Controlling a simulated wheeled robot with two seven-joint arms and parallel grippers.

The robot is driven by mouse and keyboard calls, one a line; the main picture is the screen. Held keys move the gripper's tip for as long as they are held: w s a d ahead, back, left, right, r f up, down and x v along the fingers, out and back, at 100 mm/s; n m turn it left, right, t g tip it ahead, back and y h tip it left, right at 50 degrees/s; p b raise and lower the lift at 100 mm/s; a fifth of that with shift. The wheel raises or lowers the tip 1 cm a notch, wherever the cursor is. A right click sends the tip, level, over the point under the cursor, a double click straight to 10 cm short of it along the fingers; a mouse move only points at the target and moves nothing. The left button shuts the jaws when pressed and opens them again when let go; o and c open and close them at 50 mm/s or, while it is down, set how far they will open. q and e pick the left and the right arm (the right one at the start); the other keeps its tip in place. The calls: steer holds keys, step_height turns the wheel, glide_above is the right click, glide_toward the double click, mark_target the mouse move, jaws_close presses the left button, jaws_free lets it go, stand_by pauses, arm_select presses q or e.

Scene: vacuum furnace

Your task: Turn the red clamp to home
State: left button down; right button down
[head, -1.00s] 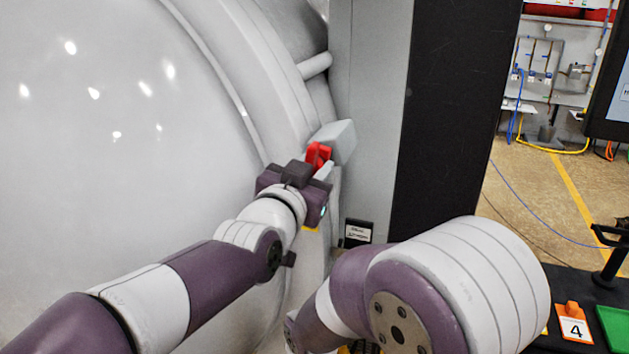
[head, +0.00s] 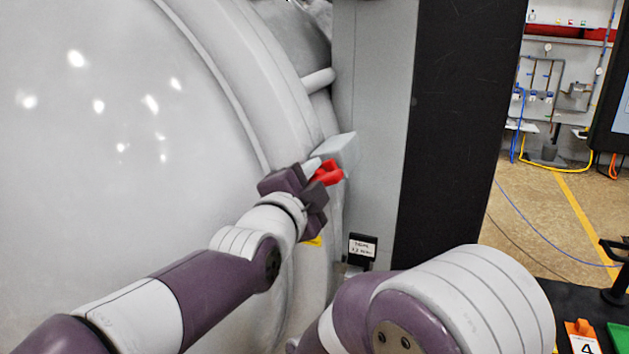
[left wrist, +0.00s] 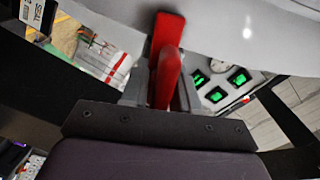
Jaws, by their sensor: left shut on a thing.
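The red clamp (head: 329,173) sits at the rim of the big pale furnace door (head: 130,150), beside a light grey block (head: 338,150). In the head view its red part points to the right and slightly down. My left gripper (head: 318,172) is shut on the red clamp. In the left wrist view the red clamp (left wrist: 166,62) stands upright between the fingers, and its far end reaches past them. My right arm shows at the lower right, but its gripper is not in view.
A grey and black cabinet (head: 400,120) stands right behind the clamp. A small black label plate (head: 362,246) is below it. An orange holder (head: 580,335) and a green item lie on a dark surface at the lower right. Open floor (head: 545,195) lies beyond.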

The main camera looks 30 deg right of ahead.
arm_select(q)
steer(key=shift+f+m, duration=0.15)
steer(key=shift+m, duration=0.75)
steer(key=c, duration=1.1)
jaws_free()
steer(key=shift+s+a, duration=0.15)
steer(key=shift+s, duration=0.15)
steer(key=shift+s+a+b, duration=0.2)
steer(key=shift+a+b, duration=0.15)
steer(key=shift+b, duration=0.1)
steer(key=b+v, duration=0.3)
steer(key=v, duration=0.9)
steer(key=shift+s+d+b, duration=0.1)
steer(key=shift+d+b, duration=0.05)
steer(key=shift+b, duration=0.2)
